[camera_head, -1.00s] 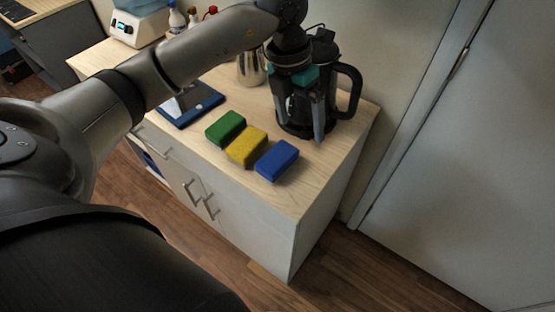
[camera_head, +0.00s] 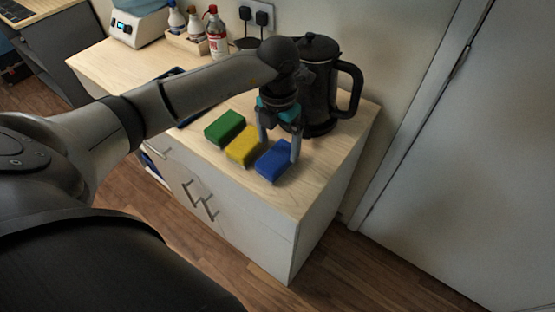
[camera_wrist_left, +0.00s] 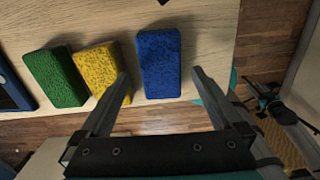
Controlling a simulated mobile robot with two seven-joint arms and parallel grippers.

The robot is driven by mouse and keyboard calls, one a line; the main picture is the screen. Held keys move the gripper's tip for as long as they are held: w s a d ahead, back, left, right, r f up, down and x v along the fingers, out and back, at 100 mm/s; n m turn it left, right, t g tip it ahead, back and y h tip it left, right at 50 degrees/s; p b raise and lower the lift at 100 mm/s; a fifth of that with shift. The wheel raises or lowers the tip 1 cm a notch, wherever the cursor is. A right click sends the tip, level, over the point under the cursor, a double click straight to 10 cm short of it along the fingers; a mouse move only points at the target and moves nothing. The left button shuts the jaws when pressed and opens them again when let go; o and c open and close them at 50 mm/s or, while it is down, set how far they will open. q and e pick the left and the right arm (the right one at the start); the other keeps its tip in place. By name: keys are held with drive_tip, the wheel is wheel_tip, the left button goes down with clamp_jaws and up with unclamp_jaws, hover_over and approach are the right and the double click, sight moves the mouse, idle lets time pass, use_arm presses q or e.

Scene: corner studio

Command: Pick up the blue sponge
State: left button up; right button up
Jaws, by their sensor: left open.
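The blue sponge (camera_head: 274,161) lies flat on the wooden cabinet top, at the right end of a row of three sponges. It also shows in the left wrist view (camera_wrist_left: 159,64), between the two open fingers and slightly beyond their tips. My left gripper (camera_head: 279,146) is open and empty, pointing down over the blue sponge. In the left wrist view the left gripper (camera_wrist_left: 160,76) has one finger on each side of the sponge, with gaps on both sides; the left fingertip overlaps the yellow sponge's edge. My right gripper is not in view.
The yellow sponge (camera_head: 244,146) and green sponge (camera_head: 225,126) lie left of the blue one. A black French press (camera_head: 318,85) stands close behind my left gripper. Bottles (camera_head: 216,36) stand at the back. The cabinet top (camera_head: 310,178) is bare toward its front right corner.

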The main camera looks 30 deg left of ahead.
sight(278, 155)
use_arm(q)
wheel_tip(278, 155, down, 5)
drive_tip(key=shift+s+r, duration=0.15)
drive_tip(key=shift+c, duration=0.4)
drive_tip(key=shift+r, duration=0.1)
drive_tip(key=c, duration=1.2)
